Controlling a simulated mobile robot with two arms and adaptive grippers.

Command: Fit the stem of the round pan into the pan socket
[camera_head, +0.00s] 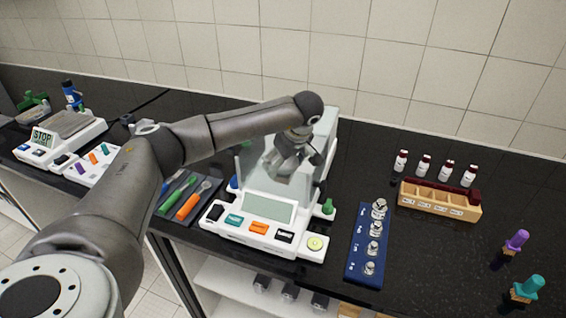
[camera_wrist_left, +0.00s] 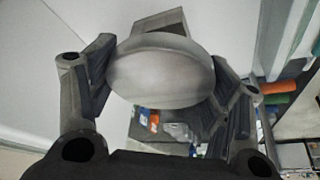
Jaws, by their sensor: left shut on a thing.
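My left gripper (camera_head: 287,157) is inside or just above the glass-walled weighing chamber of the analytical balance (camera_head: 240,232), its arm reaching in from the left. In the left wrist view, the round pan (camera_wrist_left: 163,72) is a smooth grey metal disc between the two dark fingers, and the gripper is shut on it. The disc faces the wrist camera, tilted in the picture. Its stem and the pan socket are hidden. In the head view the pan cannot be told apart clearly from the gripper. My right gripper is not in view.
Glass walls (camera_head: 327,135) stand close around the gripper. A blue weight rack (camera_head: 359,268) is right of the balance, a wooden block (camera_head: 440,200) with vials (camera_head: 424,164) farther right. A tool tray (camera_head: 172,210) is left. The right counter has free room.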

